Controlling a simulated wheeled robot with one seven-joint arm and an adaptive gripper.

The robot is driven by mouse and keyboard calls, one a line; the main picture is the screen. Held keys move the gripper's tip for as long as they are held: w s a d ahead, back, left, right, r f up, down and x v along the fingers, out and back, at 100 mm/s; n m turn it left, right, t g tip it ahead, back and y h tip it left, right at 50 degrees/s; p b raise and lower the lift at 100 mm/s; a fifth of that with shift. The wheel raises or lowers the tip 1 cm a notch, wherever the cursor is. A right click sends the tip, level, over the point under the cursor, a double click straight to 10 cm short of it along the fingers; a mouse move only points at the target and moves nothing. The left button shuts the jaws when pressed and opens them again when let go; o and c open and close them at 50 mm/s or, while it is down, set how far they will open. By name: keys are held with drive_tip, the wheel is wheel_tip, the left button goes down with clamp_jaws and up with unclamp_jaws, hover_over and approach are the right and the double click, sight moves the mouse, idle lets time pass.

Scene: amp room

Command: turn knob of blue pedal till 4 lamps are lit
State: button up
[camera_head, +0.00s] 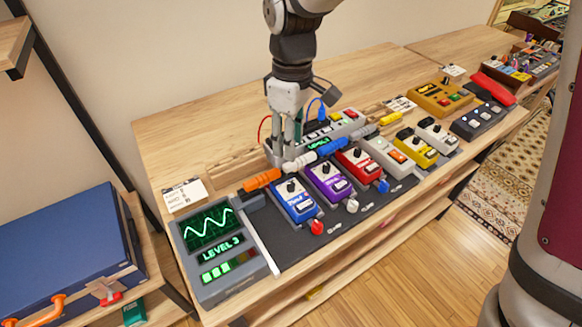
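The blue pedal (299,207) stands at the left end of the front pedal row on the dark board. Its black knob (291,187) is on its upper part, and a red footswitch or plug (316,227) is at its front. The grey display unit (216,291) to its left reads "LEVEL 3", with a green wave above. Its lamp bar (216,271) shows three green lamps lit and a dark part at right. My gripper (287,153) points down behind the blue pedal, apart from its knob in the picture. Its fingers look close together, but their gap is unclear.
White (299,163), orange (262,180) and blue (331,148) plugs lie behind the pedals, close to my gripper. A purple pedal (331,191) and a red pedal (360,167) stand right of the blue one. A grey rack unit (349,117) stands behind.

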sight(290, 184)
wheel_tip(290, 184, down, 12)
drive_tip(key=shift+s+f, duration=0.15)
idle(0.4)
clamp_jaws()
